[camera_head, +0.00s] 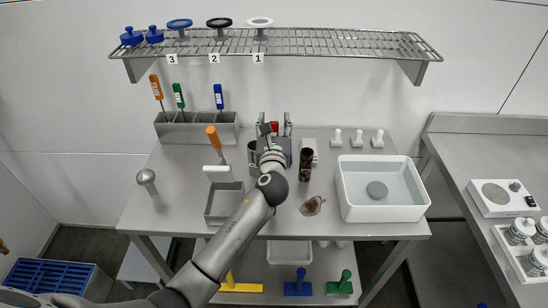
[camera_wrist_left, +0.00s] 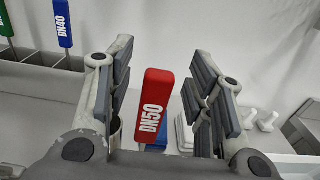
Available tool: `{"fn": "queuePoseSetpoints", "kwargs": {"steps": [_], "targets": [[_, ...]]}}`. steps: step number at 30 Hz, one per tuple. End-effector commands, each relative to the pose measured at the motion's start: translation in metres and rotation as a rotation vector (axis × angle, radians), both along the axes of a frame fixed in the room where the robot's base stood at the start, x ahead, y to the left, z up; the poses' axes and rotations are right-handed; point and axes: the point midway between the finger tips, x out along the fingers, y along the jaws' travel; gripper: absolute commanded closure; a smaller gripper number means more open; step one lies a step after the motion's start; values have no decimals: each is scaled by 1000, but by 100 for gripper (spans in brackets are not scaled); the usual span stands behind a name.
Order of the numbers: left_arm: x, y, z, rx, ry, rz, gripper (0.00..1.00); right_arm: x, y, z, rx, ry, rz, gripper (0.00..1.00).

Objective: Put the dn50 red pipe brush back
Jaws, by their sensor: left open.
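The red pipe brush handle, labelled DN50, stands upright between the two fingers of my left gripper (camera_head: 274,120). The red handle (camera_wrist_left: 152,110) is clear in the left wrist view, with a visible gap to the fingers on each side. In the head view only a little of the red handle (camera_head: 275,127) shows between the fingers. The brush's lower part is hidden by the gripper. The grey brush rack (camera_head: 198,134) stands at the back left of the table and holds orange (camera_head: 156,86), green (camera_head: 178,95) and blue (camera_head: 218,96) handled brushes. My right gripper is out of view.
A dark brown bottle (camera_head: 306,162) stands right of my left gripper. A white basin (camera_head: 385,205) is further right. A wire shelf (camera_head: 330,42) hangs above.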

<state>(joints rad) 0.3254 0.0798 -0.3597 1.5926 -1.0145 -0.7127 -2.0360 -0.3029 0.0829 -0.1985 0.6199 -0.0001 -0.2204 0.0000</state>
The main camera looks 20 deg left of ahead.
Motion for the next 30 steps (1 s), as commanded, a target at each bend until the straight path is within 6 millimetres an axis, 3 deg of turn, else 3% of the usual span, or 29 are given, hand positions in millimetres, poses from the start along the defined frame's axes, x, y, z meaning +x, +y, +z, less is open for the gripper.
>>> {"fn": "queuePoseSetpoints", "kwargs": {"steps": [10, 21, 30], "targets": [[6, 2, 0, 0, 0, 0, 52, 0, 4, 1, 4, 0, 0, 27], [6, 2, 0, 0, 0, 0, 98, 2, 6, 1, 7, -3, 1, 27], [6, 2, 0, 0, -1, 0, 100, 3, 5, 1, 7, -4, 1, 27]]}}
